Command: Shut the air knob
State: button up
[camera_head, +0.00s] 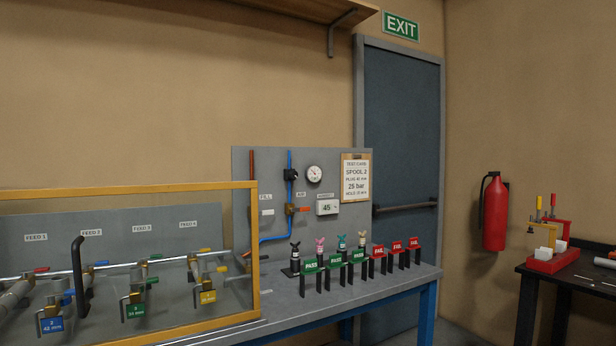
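A grey upright panel (240,165) stands at the back of the bench. A blue pipe (289,160) runs down it, with a dark round knob (291,175) on it. Below the knob is a valve with an orange handle (302,210) pointing right. A small label that seems to read AIR (300,194) sits between the knob and the handle, so I cannot tell for sure which it names. Whether either is open or shut is too small to tell. My gripper is not in view.
A round gauge (314,174), a display reading 45 (327,207) and a test card (356,178) are beside the knob. Several tagged stands (310,266) line the bench front. A yellow-framed guard (130,190) covers pipes at left. A red extinguisher (495,212) hangs right.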

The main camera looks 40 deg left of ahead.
aim_at(293, 175)
jog(key=u, duration=0.25)
jog(key=i, duration=1)
jog(key=u, duration=1.3)
jog(key=i, duration=0.85)
jog(key=u, duration=0.75)
